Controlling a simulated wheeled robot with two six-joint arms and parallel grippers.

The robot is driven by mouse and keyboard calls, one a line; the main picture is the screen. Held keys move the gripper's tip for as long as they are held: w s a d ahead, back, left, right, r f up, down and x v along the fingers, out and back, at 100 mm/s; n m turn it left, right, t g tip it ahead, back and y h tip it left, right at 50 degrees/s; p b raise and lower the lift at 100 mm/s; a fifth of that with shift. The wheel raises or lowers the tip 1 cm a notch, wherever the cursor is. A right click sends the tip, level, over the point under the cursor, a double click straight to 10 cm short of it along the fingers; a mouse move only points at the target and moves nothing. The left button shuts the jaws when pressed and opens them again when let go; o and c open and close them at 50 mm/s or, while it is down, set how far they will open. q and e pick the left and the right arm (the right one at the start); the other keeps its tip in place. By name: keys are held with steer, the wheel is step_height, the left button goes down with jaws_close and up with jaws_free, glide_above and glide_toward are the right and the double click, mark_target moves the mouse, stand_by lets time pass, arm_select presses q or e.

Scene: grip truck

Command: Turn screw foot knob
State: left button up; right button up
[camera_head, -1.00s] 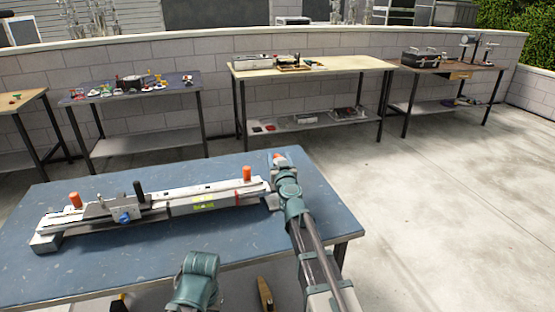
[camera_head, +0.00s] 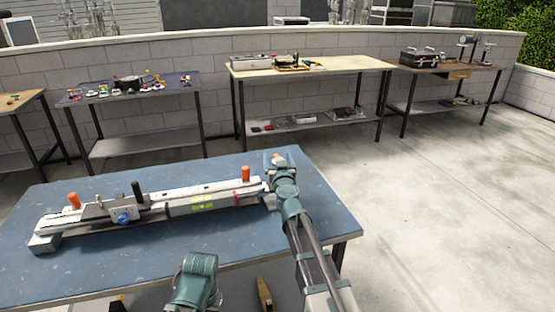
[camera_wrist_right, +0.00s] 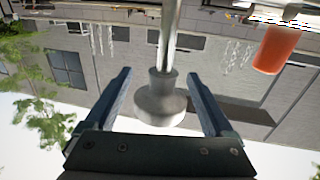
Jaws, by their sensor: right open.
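A long pale metal fixture (camera_head: 160,203) with orange and black handles lies on the blue table. A round grey knob (camera_wrist_right: 160,105) on a metal rod, apparently the screw foot knob, fills the middle of the right wrist view. My right gripper (camera_wrist_right: 160,78) is open, with one finger on each side of the knob and visible gaps between. In the head view my right arm reaches the fixture's right end and hides the knob. An orange handle (camera_wrist_right: 277,48) shows at the wrist view's upper right. My left gripper is not in view.
The blue table (camera_head: 120,265) has bare room in front of and behind the fixture. Other workbenches, including a pale-topped one (camera_head: 345,66), stand along the block wall. The concrete floor (camera_head: 440,190) on the right is clear.

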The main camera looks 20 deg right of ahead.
steer(key=shift+s, duration=0.1)
steer(key=s+a, duration=0.2)
steer(key=s, duration=1.1)
steer(key=shift+s, duration=0.25)
steer(key=shift+f, duration=0.1)
